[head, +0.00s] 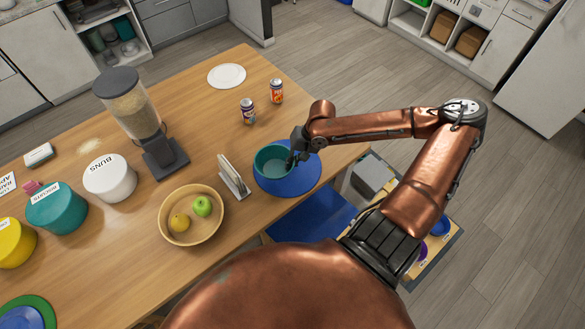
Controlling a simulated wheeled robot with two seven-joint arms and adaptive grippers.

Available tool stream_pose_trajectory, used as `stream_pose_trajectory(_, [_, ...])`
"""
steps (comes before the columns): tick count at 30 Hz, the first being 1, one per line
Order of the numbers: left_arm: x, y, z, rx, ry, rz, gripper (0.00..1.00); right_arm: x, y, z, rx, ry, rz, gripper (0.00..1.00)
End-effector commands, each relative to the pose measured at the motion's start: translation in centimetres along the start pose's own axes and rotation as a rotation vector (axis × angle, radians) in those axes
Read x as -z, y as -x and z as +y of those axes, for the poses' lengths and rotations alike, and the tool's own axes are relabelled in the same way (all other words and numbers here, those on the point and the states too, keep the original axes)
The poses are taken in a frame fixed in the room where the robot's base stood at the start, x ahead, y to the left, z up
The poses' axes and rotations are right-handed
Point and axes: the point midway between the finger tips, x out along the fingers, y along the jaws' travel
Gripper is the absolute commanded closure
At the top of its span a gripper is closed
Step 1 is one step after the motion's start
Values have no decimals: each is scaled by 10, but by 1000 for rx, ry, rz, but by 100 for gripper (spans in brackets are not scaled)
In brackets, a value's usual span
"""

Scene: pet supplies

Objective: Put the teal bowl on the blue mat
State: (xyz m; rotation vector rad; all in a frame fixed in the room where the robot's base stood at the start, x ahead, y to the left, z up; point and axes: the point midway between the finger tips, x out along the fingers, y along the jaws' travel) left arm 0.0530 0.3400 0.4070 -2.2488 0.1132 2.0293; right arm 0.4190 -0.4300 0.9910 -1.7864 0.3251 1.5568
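The teal bowl (271,167) is upright over the left part of the round blue mat (306,178) near the table's right end. I cannot tell if its base touches the mat or is slightly above it. My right gripper (294,158) is at the bowl's right rim, with its dark fingers overlapping the rim. The fingers are too small and partly hidden to tell if they are shut on it. My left gripper is not in view.
A white card holder (233,178) stands just left of the mat. A wooden fruit bowl (165,222), a food dispenser (126,101) and several canisters (109,178) stand left. The table edge is close on the right.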

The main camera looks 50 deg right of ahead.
Motion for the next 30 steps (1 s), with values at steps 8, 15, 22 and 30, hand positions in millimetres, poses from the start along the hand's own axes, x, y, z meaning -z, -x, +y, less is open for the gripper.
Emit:
stream_pose_trajectory(8, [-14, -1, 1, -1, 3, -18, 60, 12, -13, 12, 2, 0, 1, 100])
stream_pose_trajectory(15, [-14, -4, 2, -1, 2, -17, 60, 13, -42, 23, 1, 2, 0, 100])
stream_pose_trajectory(22, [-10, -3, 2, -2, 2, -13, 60, 13, -42, 23, 1, 3, 1, 100])
stream_pose_trajectory(30, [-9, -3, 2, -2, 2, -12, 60, 13, -45, 25, 0, 2, 0, 88])
